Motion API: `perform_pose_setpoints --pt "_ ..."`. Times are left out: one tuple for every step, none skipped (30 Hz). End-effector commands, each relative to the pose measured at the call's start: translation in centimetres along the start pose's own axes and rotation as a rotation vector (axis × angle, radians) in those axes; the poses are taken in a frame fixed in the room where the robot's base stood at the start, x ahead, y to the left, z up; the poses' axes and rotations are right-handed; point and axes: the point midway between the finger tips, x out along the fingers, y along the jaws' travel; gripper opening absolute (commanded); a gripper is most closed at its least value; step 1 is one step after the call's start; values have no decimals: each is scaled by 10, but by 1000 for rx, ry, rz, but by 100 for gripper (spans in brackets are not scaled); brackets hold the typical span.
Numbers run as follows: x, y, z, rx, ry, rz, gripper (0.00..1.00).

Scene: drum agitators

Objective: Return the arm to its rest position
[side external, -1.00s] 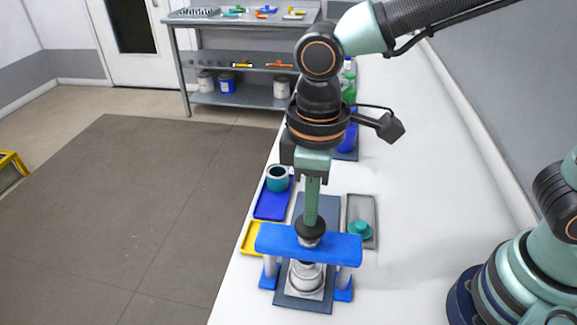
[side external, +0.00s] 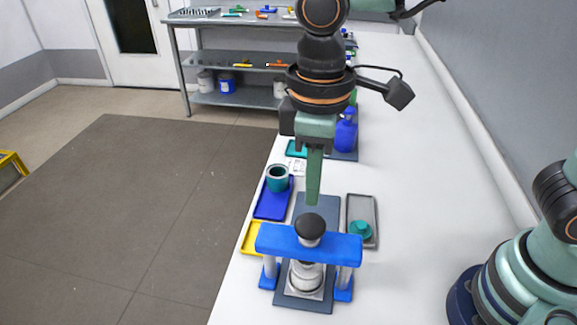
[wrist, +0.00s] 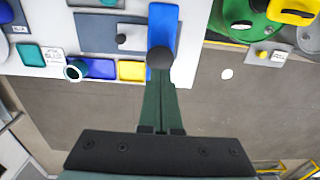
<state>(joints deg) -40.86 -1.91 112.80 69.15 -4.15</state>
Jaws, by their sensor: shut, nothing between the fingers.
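My gripper (side external: 313,203) is shut and empty. In the side view its green fingers point straight down, just above the black knob (side external: 310,226) on top of the blue press frame (side external: 340,246). A small gap shows between the fingertips and the knob. In the wrist view the shut gripper (wrist: 160,78) ends close to the black knob (wrist: 160,58), with the blue bar (wrist: 163,22) beyond it. A silver cylinder (side external: 306,277) stands under the blue bar on a dark plate.
A blue tray (side external: 272,208) with a teal cup (side external: 278,178) and a yellow tray (side external: 251,239) lie left of the press. A grey tray (side external: 368,204) with a teal piece (side external: 360,231) lies right. A blue bottle (side external: 346,131) stands behind. The white table (side external: 430,180) is clear at right.

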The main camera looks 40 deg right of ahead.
Motion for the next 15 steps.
perform_pose_setpoints --pt "-5 0 -1 0 3 0 0" --pt "-8 0 -1 0 4 0 0" --pt "-11 0 -1 0 3 0 0" --pt "-13 0 -1 0 3 0 0" --pt "-14 0 0 0 3 0 0" --pt "-16 0 0 0 3 0 0" --pt "-17 0 0 0 2 0 0" --pt "-18 0 0 0 1 0 0" --pt "-18 0 0 0 1 0 0" --pt "-18 0 0 0 1 0 0" --pt "-18 0 0 0 1 0 0" --pt "-18 0 0 0 1 0 0" --pt "-18 0 0 0 1 0 0" --pt "-18 0 0 0 1 0 0" --pt "-18 0 0 0 1 0 0"
